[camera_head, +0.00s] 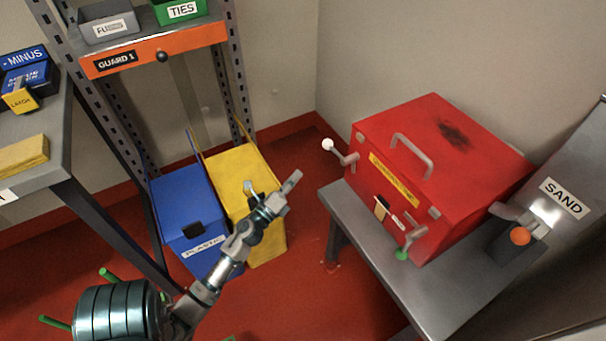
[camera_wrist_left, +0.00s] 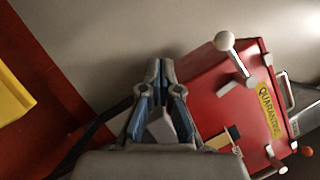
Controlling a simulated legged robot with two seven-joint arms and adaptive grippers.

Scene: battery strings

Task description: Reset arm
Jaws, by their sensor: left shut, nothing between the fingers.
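My left arm comes in from the lower left in the head view. Its gripper (camera_head: 290,184) is raised in front of the yellow bin and left of the red box, apart from the box. In the left wrist view, the left gripper (camera_wrist_left: 160,66) has its two fingertips together with nothing between them. The red quarantine box (camera_head: 440,170) stands on a grey bench (camera_head: 375,270). It also shows in the left wrist view (camera_wrist_left: 205,90), beyond and right of the fingers. My right gripper shows in neither view.
A blue plastic bin (camera_head: 185,205) and a yellow bin (camera_head: 240,165) stand behind the left arm. A shelf rack (camera_head: 150,50) with trays and a grey table (camera_head: 55,170) are at the left. A sand unit (camera_head: 565,197) stands at the right. Red floor (camera_head: 300,270) lies open between.

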